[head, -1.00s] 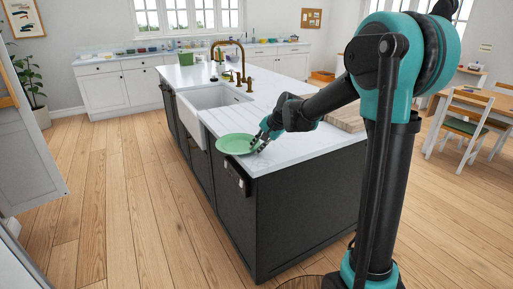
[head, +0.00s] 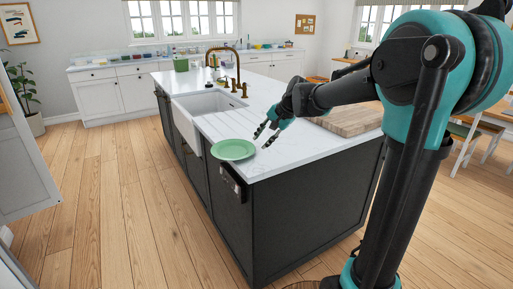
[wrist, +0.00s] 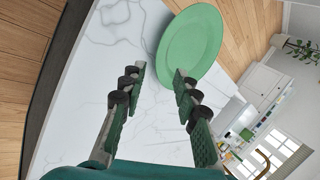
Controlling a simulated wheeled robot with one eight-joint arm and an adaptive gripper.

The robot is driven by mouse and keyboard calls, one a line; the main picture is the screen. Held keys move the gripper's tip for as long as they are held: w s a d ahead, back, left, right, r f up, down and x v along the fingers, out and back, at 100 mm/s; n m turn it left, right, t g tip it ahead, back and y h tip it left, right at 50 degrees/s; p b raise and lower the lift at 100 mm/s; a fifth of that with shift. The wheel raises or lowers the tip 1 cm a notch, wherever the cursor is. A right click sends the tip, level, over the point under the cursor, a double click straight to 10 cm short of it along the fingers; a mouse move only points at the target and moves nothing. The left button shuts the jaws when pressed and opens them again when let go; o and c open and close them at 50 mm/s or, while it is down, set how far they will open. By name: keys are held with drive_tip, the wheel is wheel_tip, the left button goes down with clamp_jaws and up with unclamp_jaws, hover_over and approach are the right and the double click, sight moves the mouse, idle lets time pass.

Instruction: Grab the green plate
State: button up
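The green plate (head: 233,149) lies flat near the left front corner of the white island countertop (head: 300,150). My gripper (head: 262,139) is just right of the plate in the head view, slightly above the counter. In the wrist view the plate (wrist: 190,43) is beyond the fingertips, towards the upper right.
A white sink (head: 205,106) with a brass faucet (head: 237,65) is behind the plate. A wooden board (head: 350,119) lies on the counter to the right. The plate is close to the island's left edge. Wooden floor (head: 130,200) is open on the left.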

drive_tip(key=shift+v, duration=1.45)
